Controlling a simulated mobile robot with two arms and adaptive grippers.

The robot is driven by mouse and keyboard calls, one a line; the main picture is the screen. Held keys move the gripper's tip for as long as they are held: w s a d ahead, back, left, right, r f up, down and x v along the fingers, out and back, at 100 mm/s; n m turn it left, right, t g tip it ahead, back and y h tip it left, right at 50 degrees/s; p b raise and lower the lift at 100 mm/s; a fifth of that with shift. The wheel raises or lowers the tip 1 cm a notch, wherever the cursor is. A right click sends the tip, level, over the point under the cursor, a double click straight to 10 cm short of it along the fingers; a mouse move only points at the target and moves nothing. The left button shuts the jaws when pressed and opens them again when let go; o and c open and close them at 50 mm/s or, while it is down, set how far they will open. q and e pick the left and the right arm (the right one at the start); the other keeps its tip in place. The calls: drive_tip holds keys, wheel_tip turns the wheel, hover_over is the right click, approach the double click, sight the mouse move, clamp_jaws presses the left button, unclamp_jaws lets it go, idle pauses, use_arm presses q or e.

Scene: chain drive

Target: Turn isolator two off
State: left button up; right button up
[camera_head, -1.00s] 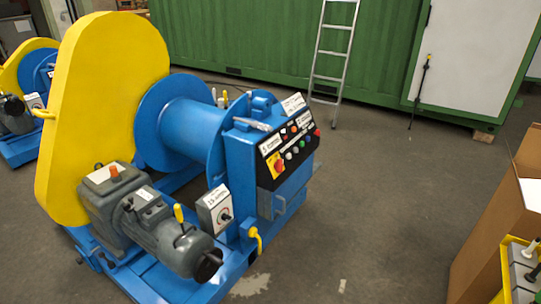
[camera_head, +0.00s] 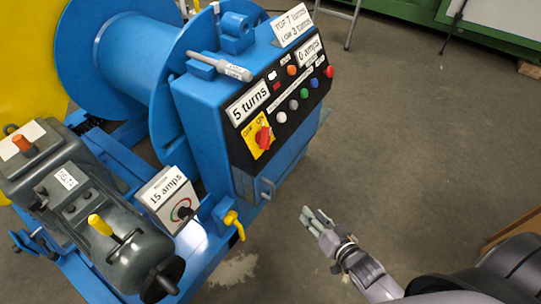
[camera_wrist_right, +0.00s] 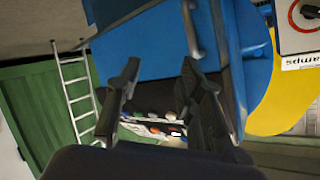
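A red rotary switch (camera_head: 263,138) on a yellow plate sits at the lower left of the black control panel (camera_head: 286,112) on the blue winch. A grey box (camera_head: 162,198) with a dark dial and a "15 amps" label stands lower left. I cannot read which of these, if any, is marked isolator two. My right gripper (camera_head: 318,217) is right of the winch cabinet, apart from it. In the right wrist view its two black fingers (camera_wrist_right: 160,68) are spread with nothing between them; the panel's buttons show beyond. My left gripper is not in view.
A brown box edge (camera_head: 512,231) shows at right.

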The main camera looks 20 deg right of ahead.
wheel_tip(320, 180, up, 5)
drive_tip(key=w+a+t+b, duration=0.1)
drive_tip(key=w+t, duration=0.1)
drive_tip(key=m+t+y+b, duration=0.1)
drive_tip(key=t+y+b, duration=0.1)
drive_tip(key=y, duration=0.1)
approach(269, 140)
drive_tip(key=b+x, duration=0.1)
drive_tip(key=x, duration=0.7)
drive_tip(key=shift+b, duration=0.3)
drive_tip(key=shift+w+a, duration=0.15)
drive_tip(key=shift+w, duration=0.3)
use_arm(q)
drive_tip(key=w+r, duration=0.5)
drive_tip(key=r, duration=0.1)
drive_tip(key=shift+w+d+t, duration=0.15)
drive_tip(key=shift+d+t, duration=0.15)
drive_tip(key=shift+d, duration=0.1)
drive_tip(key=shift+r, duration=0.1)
use_arm(e)
drive_tip(key=shift+c, duration=0.6)
clamp_jaws()
